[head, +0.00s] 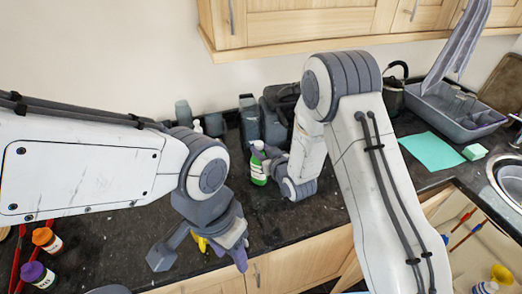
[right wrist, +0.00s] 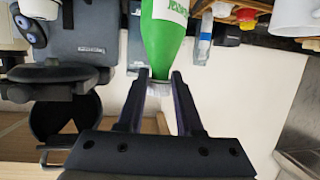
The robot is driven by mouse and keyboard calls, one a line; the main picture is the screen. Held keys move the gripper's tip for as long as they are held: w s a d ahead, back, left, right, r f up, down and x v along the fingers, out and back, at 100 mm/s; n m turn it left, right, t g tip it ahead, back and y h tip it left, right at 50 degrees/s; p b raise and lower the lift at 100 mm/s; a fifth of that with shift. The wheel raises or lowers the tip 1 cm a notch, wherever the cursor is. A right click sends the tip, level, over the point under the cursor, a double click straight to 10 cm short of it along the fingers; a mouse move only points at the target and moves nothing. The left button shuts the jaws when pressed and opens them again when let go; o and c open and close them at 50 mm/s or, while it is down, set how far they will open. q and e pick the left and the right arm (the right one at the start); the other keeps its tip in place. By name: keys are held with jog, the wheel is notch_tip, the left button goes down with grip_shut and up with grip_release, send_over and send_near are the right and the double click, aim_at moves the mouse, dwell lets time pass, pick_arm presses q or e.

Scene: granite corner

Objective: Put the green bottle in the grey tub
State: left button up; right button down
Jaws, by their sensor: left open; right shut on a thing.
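The green bottle (head: 258,170) with a white label stands at the back of the dark counter, left of my right gripper's wrist. My right gripper (head: 261,150) is shut on its top end. In the right wrist view the bottle (right wrist: 163,45) appears inverted, its cap end between the two fingers. My left gripper (head: 203,258) is open and empty above the front left counter, apart from the bottle.
A teal cloth (head: 432,150) and a green block (head: 475,152) lie in front of the tub, beside a sink (head: 510,180). Dark appliances (head: 250,122) stand along the wall. A kettle (head: 393,92) is left of the tub. Small jars (head: 46,239) are at the left.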

jog(key=shift+f, duration=0.65)
jog(key=shift+f, duration=0.1)
jog(key=c, duration=0.6)
grip_release()
jog(key=shift+o, duration=0.2)
